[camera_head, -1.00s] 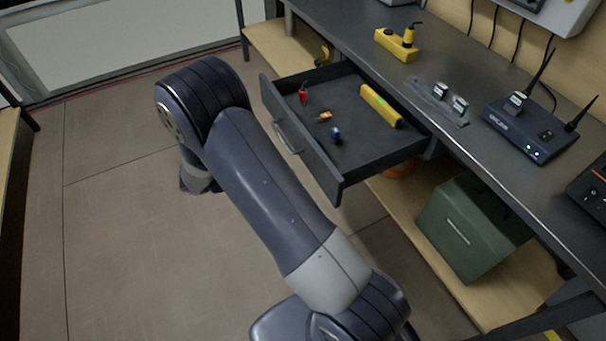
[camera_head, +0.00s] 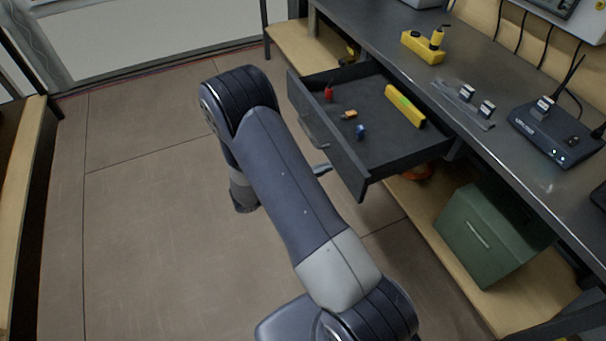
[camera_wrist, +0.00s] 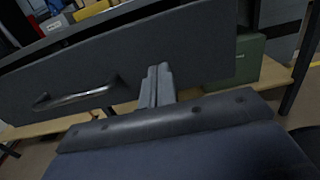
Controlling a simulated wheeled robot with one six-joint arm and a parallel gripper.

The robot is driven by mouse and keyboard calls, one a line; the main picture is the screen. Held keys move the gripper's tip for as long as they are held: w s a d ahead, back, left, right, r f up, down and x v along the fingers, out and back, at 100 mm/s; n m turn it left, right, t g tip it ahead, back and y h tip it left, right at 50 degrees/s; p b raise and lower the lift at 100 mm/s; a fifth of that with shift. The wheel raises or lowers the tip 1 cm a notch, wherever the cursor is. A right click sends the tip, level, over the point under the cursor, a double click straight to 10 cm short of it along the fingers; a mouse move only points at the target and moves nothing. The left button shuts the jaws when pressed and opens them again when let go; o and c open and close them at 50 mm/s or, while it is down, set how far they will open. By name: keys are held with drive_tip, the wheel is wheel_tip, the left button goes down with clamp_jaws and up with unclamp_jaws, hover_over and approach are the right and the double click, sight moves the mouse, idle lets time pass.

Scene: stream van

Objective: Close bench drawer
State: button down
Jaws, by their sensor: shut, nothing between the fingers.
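The bench drawer (camera_head: 345,158) is pulled well out from under the dark bench top, and its inside shows. Its front panel also fills much of the wrist view (camera_wrist: 190,50), with the bar handle (camera_wrist: 75,97) to the left of my gripper. My gripper (camera_wrist: 158,72) is shut and empty, its fingertips in front of the drawer front, right of the handle. Whether they touch the panel I cannot tell. In the head view only a bit of my gripper (camera_head: 322,169) shows beside the drawer front; my arm hides the rest.
The drawer holds a yellow level (camera_head: 405,106) and several small items. A router (camera_head: 555,135) and a yellow block (camera_head: 423,47) stand on the bench top. A green box (camera_head: 490,235) sits on the lower shelf. The floor left of the drawer is clear.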

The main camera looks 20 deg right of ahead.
sight(380, 156)
drive_tip(key=shift+d, duration=1.35)
drive_tip(key=d+b, duration=0.1)
drive_tip(key=d, duration=0.8)
drive_tip(key=d+b, duration=0.2)
drive_tip(key=d, duration=0.8)
drive_tip(key=w+d+b, duration=0.1)
drive_tip(key=d+b, duration=0.1)
drive_tip(key=d, duration=0.8)
drive_tip(key=shift+d, duration=0.65)
drive_tip(key=shift+d+r, duration=0.1)
drive_tip(key=shift+w+r, duration=0.1)
drive_tip(key=shift+r, duration=0.05)
drive_tip(key=shift+a+f+b, duration=0.2)
drive_tip(key=shift+a+b, duration=0.2)
drive_tip(key=a, duration=1.3)
drive_tip(key=shift+s+a, duration=0.25)
drive_tip(key=shift+s, duration=0.05)
